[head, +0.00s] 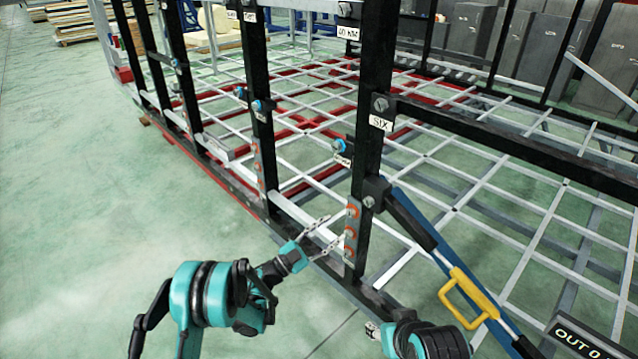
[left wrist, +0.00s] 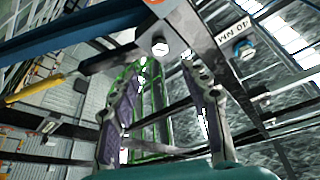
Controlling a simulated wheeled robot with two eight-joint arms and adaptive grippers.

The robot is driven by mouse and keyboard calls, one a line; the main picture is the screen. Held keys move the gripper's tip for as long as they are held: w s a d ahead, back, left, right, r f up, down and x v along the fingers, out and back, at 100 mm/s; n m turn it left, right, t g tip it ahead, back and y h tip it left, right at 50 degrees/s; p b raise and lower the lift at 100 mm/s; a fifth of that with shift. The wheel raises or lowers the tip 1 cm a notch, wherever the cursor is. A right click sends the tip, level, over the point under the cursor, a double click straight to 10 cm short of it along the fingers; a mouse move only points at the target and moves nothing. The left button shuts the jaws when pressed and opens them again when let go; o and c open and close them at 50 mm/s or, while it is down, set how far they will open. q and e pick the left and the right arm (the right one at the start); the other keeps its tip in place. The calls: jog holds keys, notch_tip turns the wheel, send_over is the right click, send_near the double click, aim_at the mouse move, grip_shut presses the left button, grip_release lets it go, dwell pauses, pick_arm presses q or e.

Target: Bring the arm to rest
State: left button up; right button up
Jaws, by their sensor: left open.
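My left arm (head: 205,295) reaches in from the lower left of the head view. Its teal and black gripper (head: 330,231) points at the black post (head: 368,130) marked SIX. The two thin fingers are apart, with nothing seen between them. In the left wrist view the purple-grey fingers of this gripper (left wrist: 161,65) stand open. A hex bolt head (left wrist: 160,47) shows beyond their tips; I cannot tell how far off. My right arm (head: 430,340) shows only in part at the bottom edge, and its fingers are not clear.
A plate with orange-ringed bolts (head: 351,232) is on the post near my left fingertips. A blue bar with a yellow handle (head: 468,295) slants down to the right. The chassis grid (head: 480,205) spreads behind. Green floor (head: 90,190) at left is clear.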

pick_arm(q)
jog(key=w+a+r+n+t+y, duration=0.3)
jog(key=a+r+n+t, duration=0.1)
jog(key=r, duration=0.3)
jog(key=w+a+r+n+t+y, duration=0.2)
jog(key=a+r+n+t+y, duration=0.15)
jog(key=r, duration=0.25)
jog(key=s+a+r+n+t+y, duration=0.1)
jog(key=a+r+n+y, duration=0.35)
jog(key=a, duration=0.25)
jog(key=s+a+r+n+t+y, duration=0.1)
jog(key=s+a+r+n+y, duration=0.15)
jog(key=a+y, duration=0.4)
jog(key=s+a+f+n+g+y, duration=0.1)
jog(key=s+a+f+n+g, duration=0.15)
jog(key=s, duration=0.45)
jog(key=s+a+f+n+g+y, duration=0.1)
jog(key=s+a+f+g, duration=0.25)
jog(key=s, duration=0.45)
jog(key=s+a+f+n+g+y, duration=0.1)
jog(key=s+a+f+g, duration=0.2)
jog(key=s, duration=0.4)
jog(key=s+d+f+g, duration=0.2)
jog(key=s+f, duration=0.5)
jog(key=s, duration=0.4)
jog(key=shift+s+d+f+g+h, duration=0.25)
jog(key=shift+d+f+g+h, duration=0.1)
jog(key=shift+f+g+h, duration=0.15)
jog(key=shift+r, duration=0.1)
